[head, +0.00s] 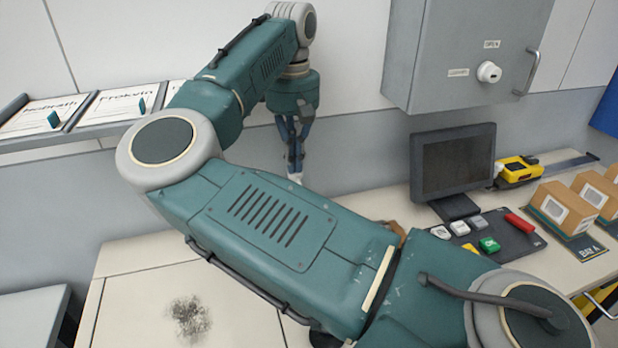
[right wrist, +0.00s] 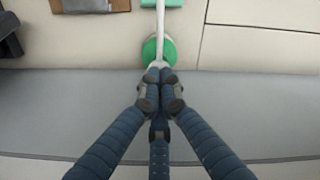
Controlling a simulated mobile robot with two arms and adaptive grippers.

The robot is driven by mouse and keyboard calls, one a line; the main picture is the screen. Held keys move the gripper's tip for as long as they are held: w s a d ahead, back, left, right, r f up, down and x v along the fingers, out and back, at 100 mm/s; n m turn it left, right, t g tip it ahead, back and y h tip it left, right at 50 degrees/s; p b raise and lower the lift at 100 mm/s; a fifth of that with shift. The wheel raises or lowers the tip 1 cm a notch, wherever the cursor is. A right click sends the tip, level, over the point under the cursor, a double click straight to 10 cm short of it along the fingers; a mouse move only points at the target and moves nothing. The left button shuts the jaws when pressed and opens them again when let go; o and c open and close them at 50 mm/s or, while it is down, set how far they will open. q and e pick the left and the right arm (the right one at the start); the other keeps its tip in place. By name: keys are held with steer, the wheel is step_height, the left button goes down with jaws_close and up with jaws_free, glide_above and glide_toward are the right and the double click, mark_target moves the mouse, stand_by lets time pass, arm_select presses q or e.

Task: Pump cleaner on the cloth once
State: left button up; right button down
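My right gripper (head: 293,165) points down at the back of the bench, near the wall. In the right wrist view its blue fingers (right wrist: 160,88) are drawn together, with nothing seen gripped between them. Just beyond the fingertips is a round green thing, which looks like the cleaner bottle (right wrist: 170,52) from above. A long white spout (right wrist: 159,30) runs from it towards the top edge. In the head view only a small white tip (head: 295,178) shows under the gripper; my arm hides the rest. I cannot tell whether the fingertips touch the pump. A teal edge at the top may be the cloth (right wrist: 162,3). My left gripper is not in view.
A dark smudge (head: 188,316) marks the bench at the front left. A monitor (head: 452,165), a button pad (head: 515,240), a yellow tape measure (head: 518,169) and boxes (head: 562,208) stand at the right. A grey wall cabinet (head: 455,60) hangs above.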

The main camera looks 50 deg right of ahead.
steer(key=shift+r+p, duration=2.1)
steer(key=shift+r, duration=0.95)
steer(key=shift+d, duration=0.1)
